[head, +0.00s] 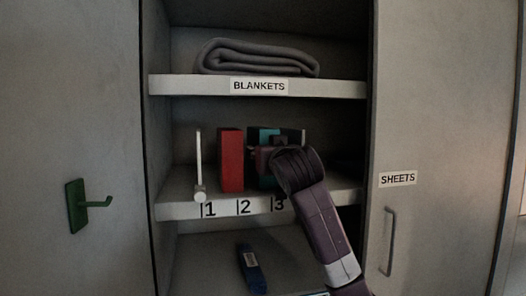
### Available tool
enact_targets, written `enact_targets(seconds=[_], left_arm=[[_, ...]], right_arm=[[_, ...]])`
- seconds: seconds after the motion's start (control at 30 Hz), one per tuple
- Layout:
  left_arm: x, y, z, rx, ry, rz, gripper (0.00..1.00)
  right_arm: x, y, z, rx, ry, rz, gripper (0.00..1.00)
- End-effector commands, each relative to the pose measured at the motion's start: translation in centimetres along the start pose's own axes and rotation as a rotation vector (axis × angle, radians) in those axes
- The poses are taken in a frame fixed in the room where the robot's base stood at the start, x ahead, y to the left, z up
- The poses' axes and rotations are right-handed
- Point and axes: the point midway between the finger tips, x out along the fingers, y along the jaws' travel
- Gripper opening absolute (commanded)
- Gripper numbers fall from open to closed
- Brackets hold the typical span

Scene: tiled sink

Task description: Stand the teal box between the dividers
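The teal box (268,134) is on the middle shelf, above the label 3 and just right of a red box (231,160). It looks upright, but my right gripper (265,158) and wrist cover much of it. The gripper is right at the teal box, its fingers dark and partly hidden, so its grip is unclear. A thin white upright divider (198,162) stands at the left by the label 1. Other dividers are hard to make out behind the boxes and my arm. My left gripper is out of view.
The middle shelf's front edge (177,211) bears number labels. A folded grey blanket (258,58) lies on the shelf above. A dark blue object (252,270) lies below. A green hook (78,206) is on the left panel. The middle shelf's right end looks free.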

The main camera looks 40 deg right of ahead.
Motion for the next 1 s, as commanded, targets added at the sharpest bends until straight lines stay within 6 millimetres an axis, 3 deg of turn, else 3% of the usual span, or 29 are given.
enact_targets(seconds=[0.07,0.1,0.23,0.63,1.0], left_arm=[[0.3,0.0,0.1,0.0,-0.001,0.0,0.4],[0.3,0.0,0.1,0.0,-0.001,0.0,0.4],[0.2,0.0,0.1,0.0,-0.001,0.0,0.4],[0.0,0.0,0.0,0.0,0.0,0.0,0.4],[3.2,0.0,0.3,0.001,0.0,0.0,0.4]], right_arm=[[0.0,0.0,0.3,0.0,0.003,0.0,0.01],[0.0,0.0,0.4,0.0,-0.001,0.0,0.39],[0.0,0.0,0.3,0.0,-0.001,0.0,0.54],[-0.2,0.0,-0.1,0.0,0.001,0.0,0.55],[-7.7,-0.1,0.1,0.0,0.006,-0.002,0.55]])
